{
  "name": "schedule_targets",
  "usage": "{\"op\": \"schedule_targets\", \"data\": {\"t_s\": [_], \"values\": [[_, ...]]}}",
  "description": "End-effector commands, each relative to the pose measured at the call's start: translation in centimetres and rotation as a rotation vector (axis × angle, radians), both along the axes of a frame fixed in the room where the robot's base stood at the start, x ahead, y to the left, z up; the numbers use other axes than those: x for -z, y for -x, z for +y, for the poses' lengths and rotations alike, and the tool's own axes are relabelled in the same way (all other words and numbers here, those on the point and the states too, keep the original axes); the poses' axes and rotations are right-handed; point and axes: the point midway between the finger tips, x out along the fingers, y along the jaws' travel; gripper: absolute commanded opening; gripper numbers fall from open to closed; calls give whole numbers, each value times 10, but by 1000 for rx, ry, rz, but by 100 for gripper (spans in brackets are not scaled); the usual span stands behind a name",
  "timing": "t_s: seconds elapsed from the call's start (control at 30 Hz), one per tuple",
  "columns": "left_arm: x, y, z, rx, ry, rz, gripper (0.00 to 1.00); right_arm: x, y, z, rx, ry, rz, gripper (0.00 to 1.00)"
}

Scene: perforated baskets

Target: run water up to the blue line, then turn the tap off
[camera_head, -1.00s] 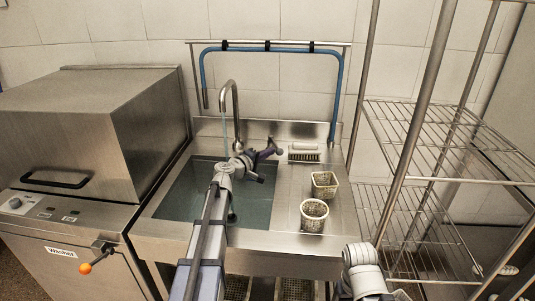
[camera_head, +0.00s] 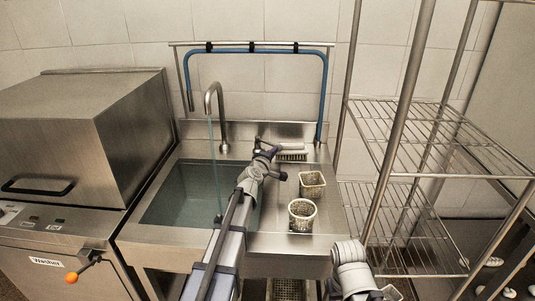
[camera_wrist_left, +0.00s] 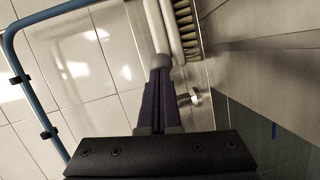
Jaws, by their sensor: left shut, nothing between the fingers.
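The steel tap (camera_head: 216,112) stands behind the sink basin (camera_head: 160,222). A thin water stream (camera_head: 213,165) falls from its spout into water (camera_head: 185,198) in the basin. A short blue line (camera_wrist_left: 273,130) shows on the basin wall in the left wrist view; I cannot tell the water level against it. My left gripper (camera_head: 264,147) is shut and empty, right of the tap's base. In the left wrist view its fingers (camera_wrist_left: 158,100) are together beside a small metal piece (camera_wrist_left: 192,97), partly covered; I cannot tell whether they touch. My right gripper is out of view.
A scrub brush (camera_head: 292,153) lies at the back of the counter, close to my left gripper. Two perforated baskets (camera_head: 312,184) (camera_head: 302,214) stand on the right counter. A washer (camera_head: 80,150) is on the left, a wire rack (camera_head: 425,140) on the right.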

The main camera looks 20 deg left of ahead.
Motion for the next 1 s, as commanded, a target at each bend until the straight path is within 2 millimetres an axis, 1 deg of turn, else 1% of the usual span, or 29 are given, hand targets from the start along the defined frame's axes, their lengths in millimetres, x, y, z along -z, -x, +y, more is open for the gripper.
{"op": "schedule_targets", "data": {"t_s": [0.1, 0.4, 0.9, 1.0], "values": [[0, -7, -5, 1, 0, 0, 0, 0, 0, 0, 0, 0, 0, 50], [0, -13, -11, 1, 0, 0, 0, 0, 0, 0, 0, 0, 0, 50], [0, -14, -11, 1, 0, 0, 0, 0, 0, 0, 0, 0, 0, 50], [-1, -12, -12, 1, 0, 0, 0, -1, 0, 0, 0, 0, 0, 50]]}}
